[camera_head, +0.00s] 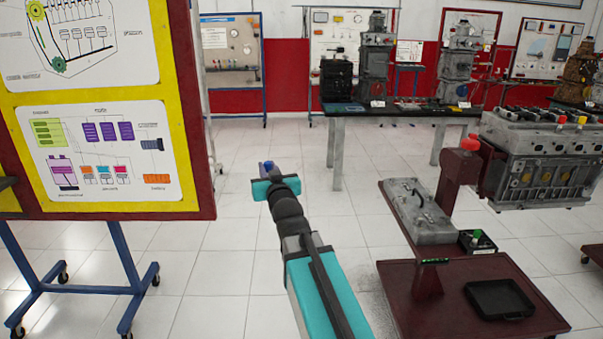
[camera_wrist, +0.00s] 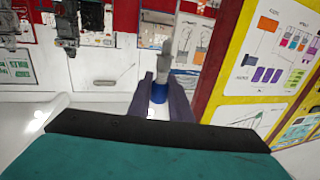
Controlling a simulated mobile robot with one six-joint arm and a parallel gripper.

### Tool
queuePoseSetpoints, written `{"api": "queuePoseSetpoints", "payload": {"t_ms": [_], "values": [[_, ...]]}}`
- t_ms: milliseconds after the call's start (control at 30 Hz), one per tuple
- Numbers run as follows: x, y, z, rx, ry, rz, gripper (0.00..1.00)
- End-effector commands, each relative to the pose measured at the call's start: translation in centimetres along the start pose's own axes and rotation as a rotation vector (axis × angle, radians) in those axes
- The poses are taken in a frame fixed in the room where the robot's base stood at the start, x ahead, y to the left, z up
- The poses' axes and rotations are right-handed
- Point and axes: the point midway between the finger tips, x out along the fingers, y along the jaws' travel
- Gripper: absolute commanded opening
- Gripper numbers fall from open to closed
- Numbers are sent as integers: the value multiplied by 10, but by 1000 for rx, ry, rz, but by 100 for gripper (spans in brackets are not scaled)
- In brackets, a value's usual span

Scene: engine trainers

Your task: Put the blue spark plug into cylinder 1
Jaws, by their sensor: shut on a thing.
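My gripper (camera_head: 267,172) is held out in mid-air over the open floor, left of the engine. It is shut on the blue spark plug (camera_head: 268,166). In the wrist view the blue spark plug (camera_wrist: 159,93) sits between the two dark fingers (camera_wrist: 160,100), with its grey end pointing up in the picture. The engine block (camera_head: 543,165) is on a dark red stand at the right, well apart from the gripper. Small coloured pieces sit on its top. I cannot tell which opening is cylinder 1.
A yellow and red poster board (camera_head: 180,100) on blue legs stands close at the left. A table (camera_head: 385,113) stands behind.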

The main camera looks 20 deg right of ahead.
Motion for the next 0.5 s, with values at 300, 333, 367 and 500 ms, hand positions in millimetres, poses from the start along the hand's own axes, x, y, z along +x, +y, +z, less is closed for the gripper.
{"api": "queuePoseSetpoints", "payload": {"t_ms": [300, 333, 367, 500], "values": [[-5, -54, -13, 1, -4, -73, 0], [-5, -55, -13, 1, -4, -75, 0], [-5, -56, -13, 1, -4, -75, 0], [-5, -55, -13, 1, -5, -75, 0]]}}
